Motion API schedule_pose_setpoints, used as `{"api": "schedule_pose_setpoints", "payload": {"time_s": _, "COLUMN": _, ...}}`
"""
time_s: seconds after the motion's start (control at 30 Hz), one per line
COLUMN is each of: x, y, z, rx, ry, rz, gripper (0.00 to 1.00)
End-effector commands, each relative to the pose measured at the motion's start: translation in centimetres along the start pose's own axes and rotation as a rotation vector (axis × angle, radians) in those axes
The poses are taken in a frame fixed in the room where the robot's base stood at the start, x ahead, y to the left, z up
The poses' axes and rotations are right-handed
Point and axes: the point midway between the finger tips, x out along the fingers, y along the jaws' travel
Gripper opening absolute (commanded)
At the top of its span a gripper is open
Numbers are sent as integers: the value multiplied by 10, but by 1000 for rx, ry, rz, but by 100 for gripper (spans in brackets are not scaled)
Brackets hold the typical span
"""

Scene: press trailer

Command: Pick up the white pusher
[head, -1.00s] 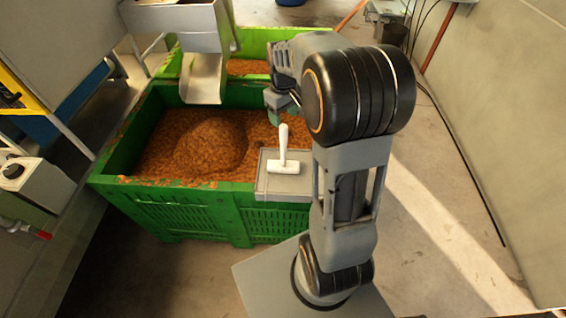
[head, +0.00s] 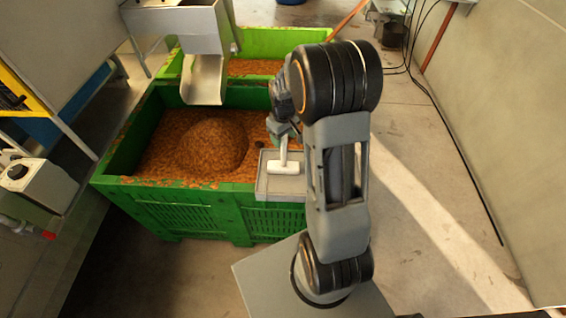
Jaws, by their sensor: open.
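The white pusher (head: 284,168) stands on a small grey tray (head: 283,187) at the near right corner of the green bin. Its wide head lies across the tray and its handle points up. My gripper (head: 284,133) is at the top of the handle, open. It hides the handle's upper end. I cannot tell whether the fingers are around the handle or just behind it.
The green bin (head: 190,213) holds an orange-brown heap (head: 212,146). A metal chute (head: 203,80) hangs over its far side. A second green bin (head: 262,42) stands behind. Open floor lies to the right of my arm.

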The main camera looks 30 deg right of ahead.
Motion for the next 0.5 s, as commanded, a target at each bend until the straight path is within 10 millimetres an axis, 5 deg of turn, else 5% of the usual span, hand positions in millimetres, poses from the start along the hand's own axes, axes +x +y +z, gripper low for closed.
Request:
{"api": "schedule_pose_setpoints", "payload": {"time_s": 0.17, "x": 0, "y": 0, "z": 0, "rx": 0, "ry": 0, "rz": 0, "gripper": 57}}
{"api": "schedule_pose_setpoints", "payload": {"time_s": 0.5, "x": 0, "y": 0, "z": 0, "rx": 0, "ry": 0, "rz": 0, "gripper": 25}}
